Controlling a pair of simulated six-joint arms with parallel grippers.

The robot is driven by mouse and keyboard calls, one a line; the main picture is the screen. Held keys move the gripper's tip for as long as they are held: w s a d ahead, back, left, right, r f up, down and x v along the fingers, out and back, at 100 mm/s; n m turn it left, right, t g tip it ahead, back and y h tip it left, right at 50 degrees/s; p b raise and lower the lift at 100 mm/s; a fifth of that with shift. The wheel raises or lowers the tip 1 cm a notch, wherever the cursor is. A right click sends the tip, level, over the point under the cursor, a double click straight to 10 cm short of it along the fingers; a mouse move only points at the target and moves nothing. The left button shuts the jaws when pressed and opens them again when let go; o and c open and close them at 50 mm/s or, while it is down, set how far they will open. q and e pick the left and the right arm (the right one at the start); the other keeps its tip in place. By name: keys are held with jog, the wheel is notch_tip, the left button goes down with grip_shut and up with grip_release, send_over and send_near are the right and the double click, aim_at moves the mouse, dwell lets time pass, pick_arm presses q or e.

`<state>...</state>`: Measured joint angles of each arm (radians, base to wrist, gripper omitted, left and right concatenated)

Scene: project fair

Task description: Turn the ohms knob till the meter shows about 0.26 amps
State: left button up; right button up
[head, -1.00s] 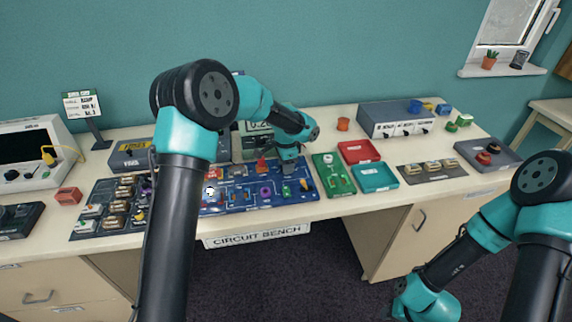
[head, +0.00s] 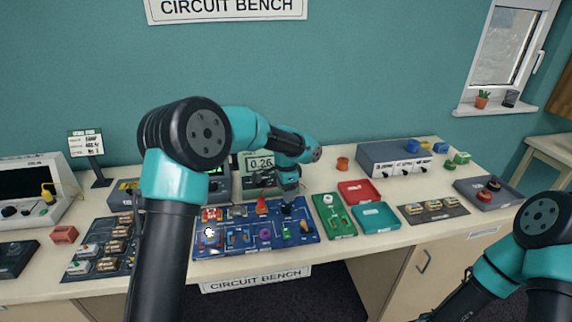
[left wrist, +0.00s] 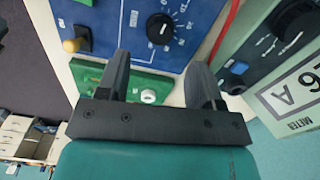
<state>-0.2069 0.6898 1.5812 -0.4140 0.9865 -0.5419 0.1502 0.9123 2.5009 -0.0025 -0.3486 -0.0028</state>
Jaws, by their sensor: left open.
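The ohms knob (left wrist: 160,28) is black and round, ringed by white marks on the blue circuit board (left wrist: 125,15), in the left wrist view. My right gripper is out of view.
A green board (head: 334,220) lies right of the blue one, with a red tray (head: 361,199) and a teal tray (head: 376,224) beyond. Dark racks of parts (head: 90,262) lie left. A grey power box (head: 385,165) stands at the back.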

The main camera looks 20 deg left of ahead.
aim_at(286, 206)
pick_arm(q)
notch_tip(286, 206, up, 11)
jog(key=shift+f, duration=0.15)
dwell(0.4)
